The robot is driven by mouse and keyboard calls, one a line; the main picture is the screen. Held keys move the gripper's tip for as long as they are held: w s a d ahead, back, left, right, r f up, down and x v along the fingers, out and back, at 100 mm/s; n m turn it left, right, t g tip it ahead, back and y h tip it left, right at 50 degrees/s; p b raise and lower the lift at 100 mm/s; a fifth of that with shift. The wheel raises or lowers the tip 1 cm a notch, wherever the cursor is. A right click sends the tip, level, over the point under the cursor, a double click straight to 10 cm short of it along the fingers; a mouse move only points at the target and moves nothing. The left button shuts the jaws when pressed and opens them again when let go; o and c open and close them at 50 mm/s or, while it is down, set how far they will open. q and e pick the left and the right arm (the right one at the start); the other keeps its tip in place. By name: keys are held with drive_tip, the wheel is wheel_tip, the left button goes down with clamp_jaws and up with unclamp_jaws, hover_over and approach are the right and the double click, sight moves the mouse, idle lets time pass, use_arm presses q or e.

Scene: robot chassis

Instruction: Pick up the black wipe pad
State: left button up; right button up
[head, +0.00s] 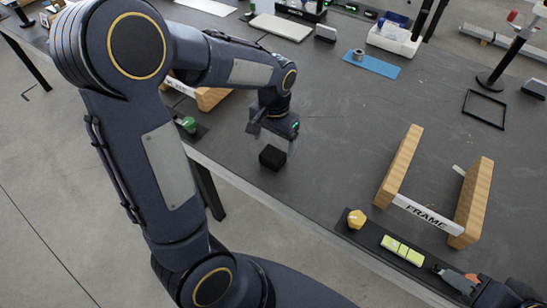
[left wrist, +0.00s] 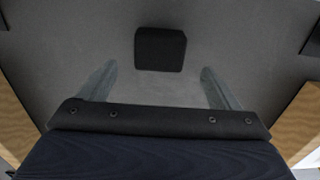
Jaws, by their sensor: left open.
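The black wipe pad (head: 271,158) is a small dark block on the grey table, near the table's front edge. My left gripper (head: 273,143) is just above and behind it in the head view, pointing down. In the left wrist view the pad (left wrist: 160,49) lies beyond the fingertips and centred between the two pale fingers of the left gripper (left wrist: 158,84). The fingers are spread apart with nothing between them. Whether they touch the pad cannot be told.
A wooden frame (head: 403,165) labelled FRAME stands right of the pad. A dark tray (head: 375,240) with a yellow knob (head: 357,219) and a yellow-green block (head: 402,250) lies along the front edge. A blue mat (head: 371,64) lies further back. The table between is clear.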

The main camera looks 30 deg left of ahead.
sight(273, 153)
use_arm(q)
drive_tip(key=f, duration=0.6)
drive_tip(key=shift+s, duration=0.3)
drive_tip(key=shift+r, duration=0.1)
drive_tip(key=c, duration=1.1)
drive_tip(key=shift+o, duration=0.2)
drive_tip(key=shift+r, duration=0.65)
wheel_tip(273, 153, up, 2)
drive_tip(key=shift+w+d+r, duration=0.15)
drive_tip(key=shift+r, duration=0.05)
drive_tip(key=w+d+r, duration=0.7)
drive_tip(key=w+r, duration=0.2)
drive_tip(key=w, duration=0.2)
drive_tip(key=shift+w+r+p, duration=0.15)
drive_tip(key=shift+w+p, duration=0.1)
drive_tip(key=shift+p, duration=0.15)
drive_tip(key=shift+d, duration=0.1)
